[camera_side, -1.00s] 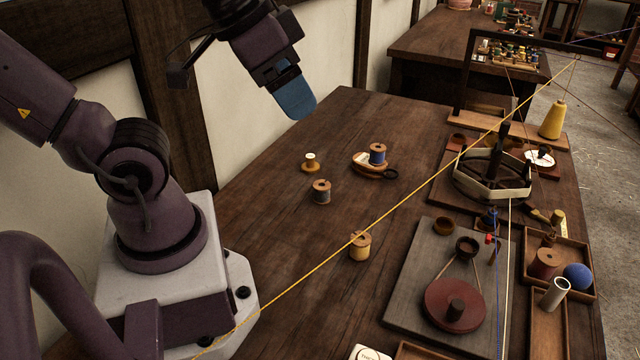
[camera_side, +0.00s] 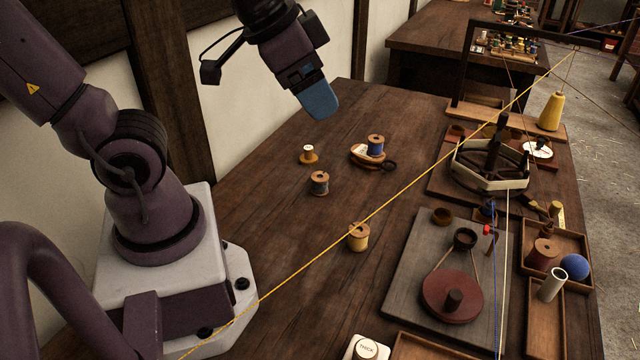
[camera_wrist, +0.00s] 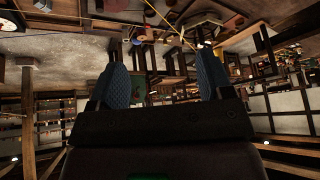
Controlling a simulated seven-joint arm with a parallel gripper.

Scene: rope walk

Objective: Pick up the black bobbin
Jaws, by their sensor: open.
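A wooden bobbin (camera_side: 319,183) wound with dark grey thread stands upright on the brown table; it is the nearest match to the black bobbin, though its thread looks grey rather than plainly black. My gripper (camera_side: 320,108) is high above the table's far left part, with its blue fingers tilted downward. It is well apart from the bobbin, above and behind it in the picture. In the wrist view the two blue fingers of my gripper (camera_wrist: 163,75) are spread with nothing held between them. I cannot make out the bobbin in the wrist view.
A taut yellow cord (camera_side: 300,280) crosses the table diagonally. A winding device (camera_side: 490,165) and a grey board (camera_side: 415,262) stand at right.

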